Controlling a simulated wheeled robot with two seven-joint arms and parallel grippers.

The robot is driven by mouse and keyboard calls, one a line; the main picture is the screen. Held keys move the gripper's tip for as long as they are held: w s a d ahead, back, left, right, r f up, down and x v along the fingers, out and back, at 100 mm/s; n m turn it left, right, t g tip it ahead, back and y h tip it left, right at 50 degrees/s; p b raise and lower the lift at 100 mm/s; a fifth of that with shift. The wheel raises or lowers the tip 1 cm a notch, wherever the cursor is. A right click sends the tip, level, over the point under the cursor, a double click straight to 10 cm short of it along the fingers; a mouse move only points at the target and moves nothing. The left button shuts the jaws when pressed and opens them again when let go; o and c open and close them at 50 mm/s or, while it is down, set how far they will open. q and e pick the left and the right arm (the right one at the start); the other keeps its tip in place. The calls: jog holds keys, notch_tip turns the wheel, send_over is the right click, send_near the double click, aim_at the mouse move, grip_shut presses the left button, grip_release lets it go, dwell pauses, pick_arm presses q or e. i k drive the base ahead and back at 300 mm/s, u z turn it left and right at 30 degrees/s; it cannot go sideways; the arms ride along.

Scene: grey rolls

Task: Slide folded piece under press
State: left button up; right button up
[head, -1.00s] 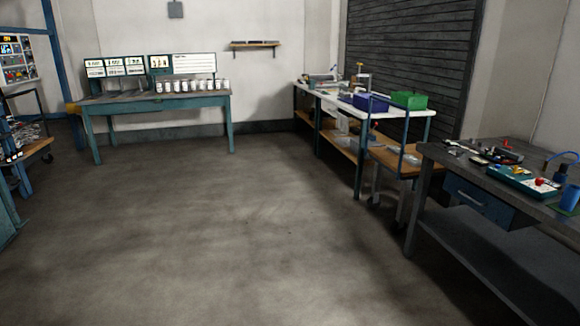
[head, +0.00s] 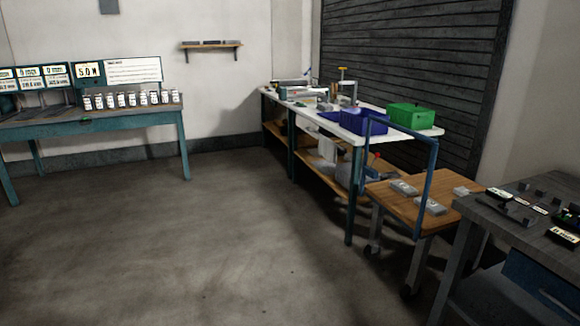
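Neither of my grippers is in view. A small upright device with a yellow top (head: 343,80) stands toward the back of the white-topped table (head: 408,130). It may be the press, but it is too small to tell. No folded piece can be made out; small items around the device are too small to name. A purple bin (head: 363,122) and a green bin (head: 412,116) stand on the near part of the same table, and the bins hide part of its top.
A wooden cart (head: 390,200) with a blue frame and small grey pieces stands before the white-topped table. A grey workbench (head: 535,205) is at the right. A teal table (head: 130,118) with several jars is at the left. The floor (head: 190,250) between is clear.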

aim_at(323, 107)
jog(key=z, duration=0.15)
jog(key=i, duration=2.45)
jog(key=z, duration=0.15)
jog(key=i, duration=1.85)
jog(key=u, duration=1.15)
jog(key=i, duration=4.05)
jog(key=z, duration=3.55)
